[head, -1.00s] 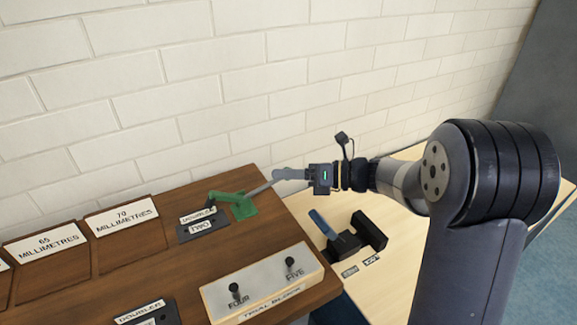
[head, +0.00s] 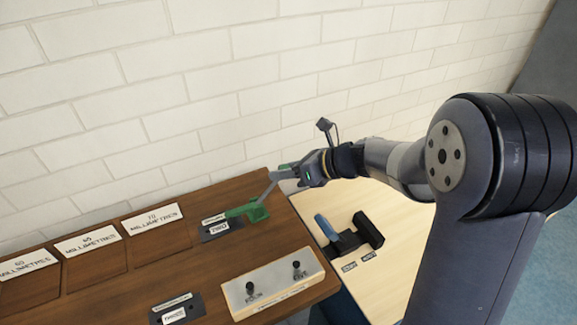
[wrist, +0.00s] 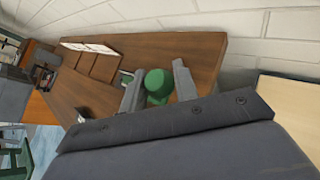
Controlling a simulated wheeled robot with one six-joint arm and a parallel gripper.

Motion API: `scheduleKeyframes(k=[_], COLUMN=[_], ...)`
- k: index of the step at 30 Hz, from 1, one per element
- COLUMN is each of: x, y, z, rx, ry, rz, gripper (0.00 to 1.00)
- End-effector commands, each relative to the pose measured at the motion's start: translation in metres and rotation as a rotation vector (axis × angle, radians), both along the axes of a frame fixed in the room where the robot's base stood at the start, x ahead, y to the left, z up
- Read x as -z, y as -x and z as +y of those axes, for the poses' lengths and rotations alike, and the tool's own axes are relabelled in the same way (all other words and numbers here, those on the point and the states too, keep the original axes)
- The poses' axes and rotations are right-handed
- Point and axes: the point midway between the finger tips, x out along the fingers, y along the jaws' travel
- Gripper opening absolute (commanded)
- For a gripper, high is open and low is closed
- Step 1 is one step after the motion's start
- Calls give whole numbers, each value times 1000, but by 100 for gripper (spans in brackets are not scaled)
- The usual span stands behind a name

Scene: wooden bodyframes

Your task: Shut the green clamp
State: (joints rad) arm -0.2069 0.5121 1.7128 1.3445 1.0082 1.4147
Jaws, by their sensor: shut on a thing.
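The green clamp (head: 258,213) sits near the right end of the dark wooden board, by a small dark plate (head: 222,229) labelled TWO. Its green arm reaches left over that plate; I cannot tell whether it touches. Its grey lever slants steeply up to the right. My gripper (head: 283,173) is shut on the upper end of this lever. In the wrist view the round green handle end (wrist: 157,83) sits between my two fingers. The clamp's base is mostly hidden there.
A pale trial block (head: 275,283) with two black knobs stands in front of the clamp. A blue-handled black fixture (head: 345,236) sits on the light table at right. Labelled recesses (head: 152,218) lie to the left. A white brick wall runs close behind.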

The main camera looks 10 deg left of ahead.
Motion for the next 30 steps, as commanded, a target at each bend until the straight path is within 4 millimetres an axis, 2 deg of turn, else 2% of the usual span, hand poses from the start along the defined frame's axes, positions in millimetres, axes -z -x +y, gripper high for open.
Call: scheduleKeyframes(k=[16,17,24,30], x=[-2,-2,-2,-2], y=[2,2,2,2], z=[2,2,2,2], rx=[0,-1,0,0], ry=[-3,-4,-3,-3], rz=[3,4,3,2], gripper=[0,29,49,49])
